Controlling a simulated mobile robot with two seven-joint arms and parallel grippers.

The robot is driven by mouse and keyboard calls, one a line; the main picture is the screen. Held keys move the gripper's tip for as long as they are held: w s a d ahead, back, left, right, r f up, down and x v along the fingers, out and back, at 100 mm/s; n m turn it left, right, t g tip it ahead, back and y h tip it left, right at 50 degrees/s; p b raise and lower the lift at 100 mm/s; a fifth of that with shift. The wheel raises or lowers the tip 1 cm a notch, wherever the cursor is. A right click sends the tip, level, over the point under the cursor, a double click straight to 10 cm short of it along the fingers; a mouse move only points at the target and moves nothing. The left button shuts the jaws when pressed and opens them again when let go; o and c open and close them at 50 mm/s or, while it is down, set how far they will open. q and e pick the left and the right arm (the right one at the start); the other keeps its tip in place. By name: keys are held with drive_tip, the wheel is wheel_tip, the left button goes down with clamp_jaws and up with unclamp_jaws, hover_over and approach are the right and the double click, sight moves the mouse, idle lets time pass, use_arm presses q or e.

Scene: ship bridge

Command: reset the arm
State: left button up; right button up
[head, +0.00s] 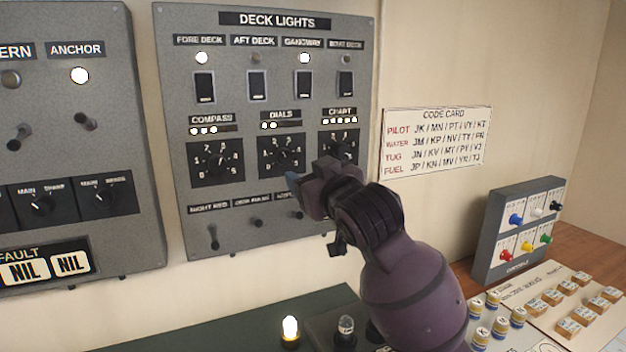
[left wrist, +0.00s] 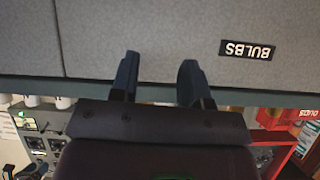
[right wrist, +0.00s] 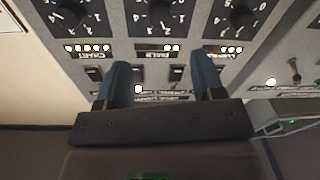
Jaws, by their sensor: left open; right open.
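My right arm comes in from the lower right of the head view. Its gripper (head: 294,184) is in front of the DECK LIGHTS panel (head: 262,100), by the DIALS and CHART knobs; whether it touches the panel I cannot tell. In the right wrist view its two fingers (right wrist: 162,82) are apart with nothing held between them, and the panel's knobs and switches are beyond them. My left gripper is outside the head view. In the left wrist view its fingers (left wrist: 160,78) are apart and empty before a grey surface with a BULBS label (left wrist: 247,50).
The ANCHOR panel (head: 75,140) is at left. The code card (head: 436,143) is on the wall. A box of coloured knobs (head: 518,230) stands at right.

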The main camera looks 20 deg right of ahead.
drive_tip(key=shift+s, duration=0.25)
idle(0.3)
drive_tip(key=s+d+f+m+g+h, duration=0.15)
drive_tip(key=s+f, duration=0.25)
drive_tip(key=f, duration=0.4)
drive_tip(key=s+d+f+g, duration=0.2)
drive_tip(key=s+f+g, duration=0.1)
drive_tip(key=f, duration=0.6)
drive_tip(key=s+d+f+m+g+h, duration=0.1)
drive_tip(key=s+f+g, duration=0.25)
drive_tip(key=f, duration=0.45)
drive_tip(key=s+d+f+m+g, duration=0.1)
drive_tip(key=s+f+g, duration=0.2)
drive_tip(key=s+f, duration=0.7)
drive_tip(key=s+d+f+g, duration=0.1)
drive_tip(key=s+f+g, duration=0.4)
drive_tip(key=s, duration=0.8)
drive_tip(key=w+f+t+b, duration=0.1)
drive_tip(key=w+f+t, duration=0.6)
drive_tip(key=f, duration=0.5)
drive_tip(key=shift+n+t+y, duration=0.35)
drive_tip(key=shift+t, duration=0.75)
